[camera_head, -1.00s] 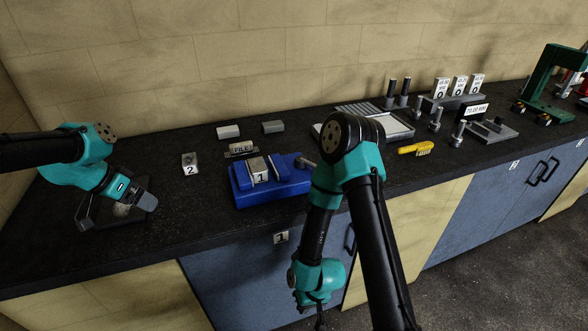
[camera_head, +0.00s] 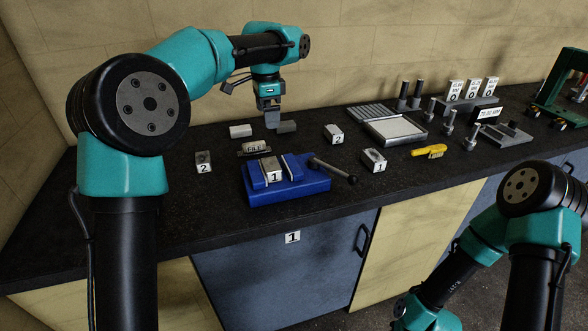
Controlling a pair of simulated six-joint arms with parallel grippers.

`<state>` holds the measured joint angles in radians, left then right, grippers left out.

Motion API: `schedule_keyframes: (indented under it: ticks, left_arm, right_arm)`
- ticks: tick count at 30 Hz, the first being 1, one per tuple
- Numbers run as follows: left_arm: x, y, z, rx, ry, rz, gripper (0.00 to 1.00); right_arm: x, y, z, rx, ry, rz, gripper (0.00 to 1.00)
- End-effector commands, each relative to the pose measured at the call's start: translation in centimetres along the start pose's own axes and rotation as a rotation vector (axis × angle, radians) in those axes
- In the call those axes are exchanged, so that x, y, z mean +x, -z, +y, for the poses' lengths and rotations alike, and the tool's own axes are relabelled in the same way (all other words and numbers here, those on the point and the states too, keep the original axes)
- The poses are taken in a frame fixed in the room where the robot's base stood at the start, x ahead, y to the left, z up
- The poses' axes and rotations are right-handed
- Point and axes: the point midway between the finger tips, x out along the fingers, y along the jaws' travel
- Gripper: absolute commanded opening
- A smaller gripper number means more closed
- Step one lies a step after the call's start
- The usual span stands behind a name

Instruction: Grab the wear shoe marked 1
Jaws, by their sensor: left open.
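A grey block marked 1 (camera_head: 272,164) sits between the jaws of the blue vise (camera_head: 290,190). Another grey piece marked 1 (camera_head: 374,159) lies on the black bench right of the vise handle. I cannot tell from their shapes which one is the wear shoe. My left gripper (camera_head: 271,122) points down at the back of the bench, behind the vise, beside a dark grey block (camera_head: 287,127). It is open, and nothing shows held in it. It is apart from both pieces marked 1. My right arm is at the lower right, and its gripper is out of view.
Pieces marked 2 lie left (camera_head: 204,158) and right (camera_head: 334,132) of the vise. A light block (camera_head: 240,131) and a FILE label (camera_head: 254,149) lie behind it. A tray (camera_head: 396,129), yellow brush (camera_head: 429,151) and upright pins stand to the right. The bench's left end is bare.

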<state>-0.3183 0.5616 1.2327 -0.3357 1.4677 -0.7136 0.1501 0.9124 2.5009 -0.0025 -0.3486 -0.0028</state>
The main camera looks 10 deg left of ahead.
Motion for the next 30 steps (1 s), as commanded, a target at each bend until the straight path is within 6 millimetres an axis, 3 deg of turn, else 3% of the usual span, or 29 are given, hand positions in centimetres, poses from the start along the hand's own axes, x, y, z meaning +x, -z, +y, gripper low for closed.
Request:
schedule_keyframes:
  ticks: [11, 30]
  left_arm:
    - [0.8, 0.0, 0.0, 0.0, -0.002, 0.0, 1.0]
    - [10.9, 0.0, 0.1, 0.0, -0.003, 0.0, 1.0]
  right_arm:
    - [0.0, 0.0, 0.0, 0.0, 0.0, 0.0, 0.0]
    - [0.0, 0.0, 0.0, 0.0, 0.0, 0.0, 0.0]
